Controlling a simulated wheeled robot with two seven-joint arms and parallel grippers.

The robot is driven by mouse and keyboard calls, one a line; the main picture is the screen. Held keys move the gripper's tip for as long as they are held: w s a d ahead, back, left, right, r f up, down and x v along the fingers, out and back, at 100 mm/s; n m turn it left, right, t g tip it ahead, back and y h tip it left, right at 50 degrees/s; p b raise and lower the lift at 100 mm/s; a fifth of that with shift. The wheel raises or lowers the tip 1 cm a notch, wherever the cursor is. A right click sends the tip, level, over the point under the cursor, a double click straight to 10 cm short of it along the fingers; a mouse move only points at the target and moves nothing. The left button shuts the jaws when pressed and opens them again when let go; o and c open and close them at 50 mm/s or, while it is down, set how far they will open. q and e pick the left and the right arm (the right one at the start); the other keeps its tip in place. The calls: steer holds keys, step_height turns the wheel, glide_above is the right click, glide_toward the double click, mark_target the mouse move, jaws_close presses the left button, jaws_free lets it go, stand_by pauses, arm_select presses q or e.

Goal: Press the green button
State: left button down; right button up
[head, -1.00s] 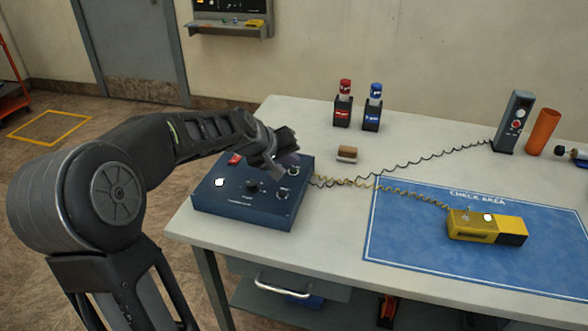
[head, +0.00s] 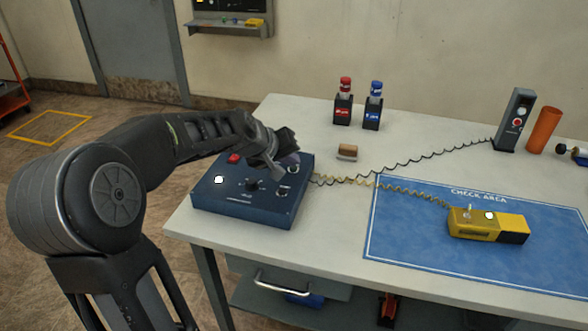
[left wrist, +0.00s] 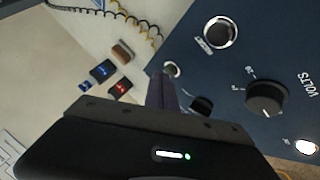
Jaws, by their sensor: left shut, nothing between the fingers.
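A blue control box (head: 240,205) sits at the left end of the table. Its top has a red button (head: 233,158), a white lit spot (head: 219,180), a dark knob (head: 252,185) and silver-rimmed round parts. I cannot make out a clearly green button. In the left wrist view, a small silver-rimmed round part (left wrist: 172,69) with a dull greenish centre lies close to my fingertips. My left gripper (head: 291,159) is shut and empty over the back right part of the box, hiding some of it. Its fingers also show in the left wrist view (left wrist: 162,88). I cannot tell whether they touch.
A yellow box (head: 475,225) lies on the blue mat (head: 420,255), joined by a coiled cord. Red (head: 343,110) and blue (head: 373,113) bottle holders, a brown block (head: 347,152), a grey upright device (head: 513,118) and an orange cylinder (head: 544,130) stand farther back. The middle table is mostly clear.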

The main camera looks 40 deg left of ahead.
arm_select(q)
steer(key=shift+f, duration=0.25)
stand_by(0.6)
steer(key=shift+r, duration=0.1)
steer(key=shift+r+p, duration=0.35)
steer(key=shift+r, duration=0.3)
step_height(320, 180, up, 6)
steer(key=p, duration=0.4)
steer(key=shift+p, duration=0.4)
stand_by(0.3)
